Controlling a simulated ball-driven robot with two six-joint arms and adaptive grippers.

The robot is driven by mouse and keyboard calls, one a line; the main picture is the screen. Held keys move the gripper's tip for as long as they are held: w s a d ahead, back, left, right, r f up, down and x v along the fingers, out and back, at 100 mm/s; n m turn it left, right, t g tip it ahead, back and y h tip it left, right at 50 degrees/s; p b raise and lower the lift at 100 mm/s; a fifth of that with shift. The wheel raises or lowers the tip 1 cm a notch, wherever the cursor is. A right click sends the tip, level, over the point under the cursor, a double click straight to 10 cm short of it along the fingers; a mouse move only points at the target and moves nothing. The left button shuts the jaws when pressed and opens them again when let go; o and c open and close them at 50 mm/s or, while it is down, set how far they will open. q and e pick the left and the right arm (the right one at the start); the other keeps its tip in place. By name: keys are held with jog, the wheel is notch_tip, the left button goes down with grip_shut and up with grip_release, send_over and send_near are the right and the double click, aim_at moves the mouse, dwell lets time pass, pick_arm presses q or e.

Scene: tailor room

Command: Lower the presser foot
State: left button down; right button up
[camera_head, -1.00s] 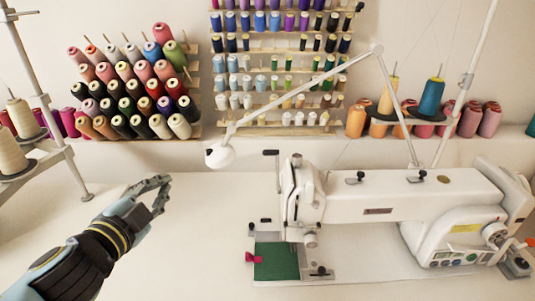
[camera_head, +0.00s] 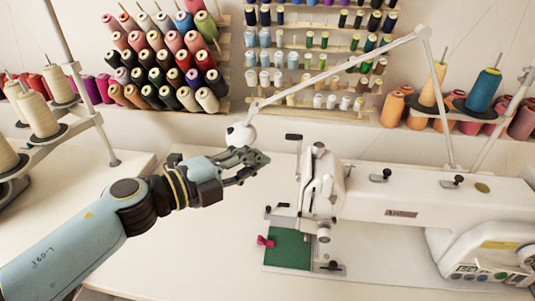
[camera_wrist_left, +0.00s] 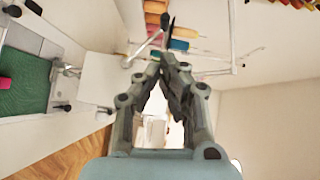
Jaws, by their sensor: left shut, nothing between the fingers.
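The white sewing machine (camera_head: 385,195) stands on the right half of the table, its head end towards my left gripper. A lever with a black handle (camera_head: 293,137) sticks out at the back of its head; what appears to be the same black handle (camera_wrist_left: 165,21) shows past my fingertips in the left wrist view. A green cloth (camera_head: 289,247) with a pink bow (camera_head: 264,241) lies by the needle area. The presser foot is too small to make out. My left gripper (camera_head: 262,160) is shut and empty, left of the machine head and apart from the lever. My right gripper is out of view.
A white lamp (camera_head: 240,134) on a jointed arm hangs just behind my left gripper. Thread racks (camera_head: 320,107) line the wall. A thread stand (camera_head: 112,155) is at left. The white table (camera_head: 200,245) is clear left of the machine.

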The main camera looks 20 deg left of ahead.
pick_arm(q)
jog(key=r+x, duration=0.1)
jog(key=x, duration=0.7)
jog(key=shift+w+d+f, duration=0.2)
jog(key=shift+w+f, duration=0.1)
jog(key=shift+f, duration=0.2)
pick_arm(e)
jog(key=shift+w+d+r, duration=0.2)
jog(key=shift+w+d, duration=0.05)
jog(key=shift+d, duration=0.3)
